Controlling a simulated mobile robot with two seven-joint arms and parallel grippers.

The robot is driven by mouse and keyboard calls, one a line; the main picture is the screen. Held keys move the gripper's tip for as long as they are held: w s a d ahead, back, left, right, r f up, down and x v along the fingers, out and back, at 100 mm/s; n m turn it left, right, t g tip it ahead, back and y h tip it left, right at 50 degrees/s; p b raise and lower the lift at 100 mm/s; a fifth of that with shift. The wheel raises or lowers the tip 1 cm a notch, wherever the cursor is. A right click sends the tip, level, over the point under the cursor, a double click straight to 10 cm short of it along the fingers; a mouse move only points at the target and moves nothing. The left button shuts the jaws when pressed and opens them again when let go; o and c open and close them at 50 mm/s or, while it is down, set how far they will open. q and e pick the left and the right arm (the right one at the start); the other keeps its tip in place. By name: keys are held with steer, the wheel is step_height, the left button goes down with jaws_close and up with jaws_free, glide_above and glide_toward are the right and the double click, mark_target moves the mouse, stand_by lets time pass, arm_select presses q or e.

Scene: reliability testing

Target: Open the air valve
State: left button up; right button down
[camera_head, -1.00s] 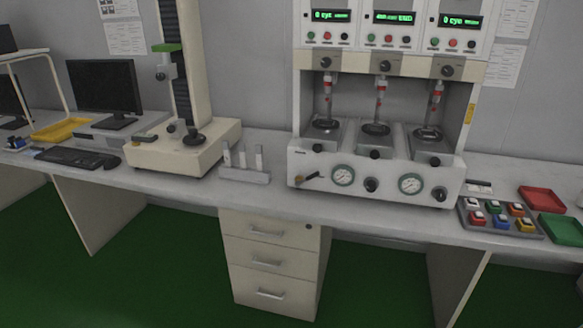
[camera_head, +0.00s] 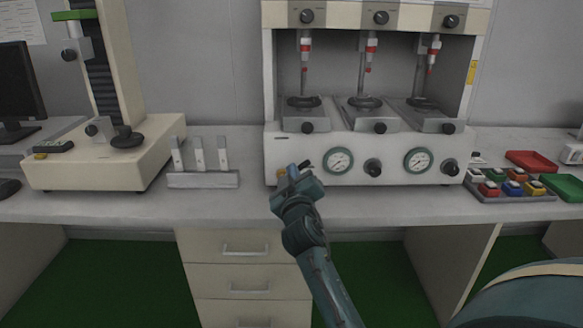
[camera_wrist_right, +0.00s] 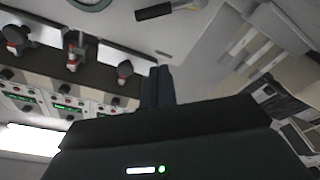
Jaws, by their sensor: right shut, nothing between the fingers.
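The air valve is a small lever with a black handle at the lower left of the white testing machine's front (camera_head: 390,180). In the head view it is mostly hidden behind my right gripper (camera_head: 291,173); a brass-coloured bit of the valve (camera_head: 281,172) shows beside the gripper. In the right wrist view the valve's black handle (camera_wrist_right: 154,12) lies at the top edge, beyond and apart from my right fingers (camera_wrist_right: 158,72). These fingers are shut with nothing between them. My left gripper is not in view.
Two gauges (camera_head: 338,161) and black knobs (camera_head: 373,168) sit right of the valve. A grey holder (camera_head: 203,180) with upright pieces stands to the left. A button box (camera_head: 510,197) and red (camera_head: 532,161) and green (camera_head: 562,187) trays are on the right. The bench front is clear.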

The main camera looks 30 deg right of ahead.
steer(key=b+x, duration=0.1)
steer(key=x, duration=0.8)
steer(key=shift+w+d, duration=0.1)
steer(key=s+f, duration=0.1)
steer(key=d+f, duration=0.1)
steer(key=shift+s+d+f, duration=0.1)
steer(key=shift+s+f, duration=0.2)
steer(key=shift+s, duration=0.1)
steer(key=shift+s+d+f, duration=0.15)
steer(key=shift+f, duration=0.05)
steer(key=shift+f, duration=0.1)
